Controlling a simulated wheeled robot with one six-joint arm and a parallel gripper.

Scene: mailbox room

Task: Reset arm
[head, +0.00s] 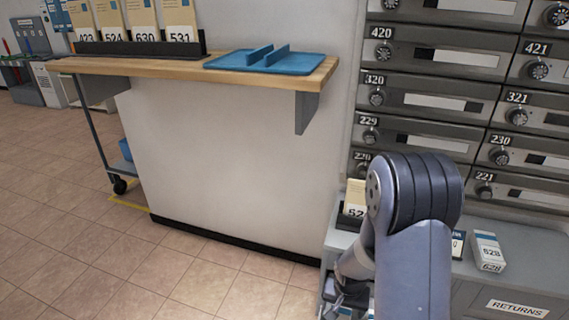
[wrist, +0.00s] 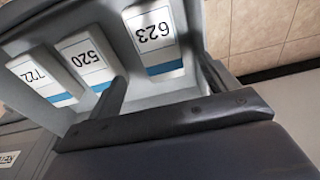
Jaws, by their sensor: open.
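My gripper (head: 345,292) is low in the head view, left of my arm's large grey-blue joint and partly hidden by my forearm. In the wrist view my gripper (wrist: 163,72) shows its two dark fingers spread apart, with nothing held between them. Beyond the fingers is a grey holder with upside-down number cards: 722 (wrist: 42,75), 520 (wrist: 86,55) and 623 (wrist: 155,35). Card 623 lines up with the gap between the fingers but appears to sit in the holder beyond them.
A wall of numbered mailboxes (head: 440,55) stands behind my arm. Below it, a grey counter holds a white 628 box (head: 488,251) above a RETURNS label (head: 515,308). A wooden shelf (head: 150,66) bears a blue tray (head: 290,62) and several envelopes. The tiled floor (head: 60,210) at left is clear.

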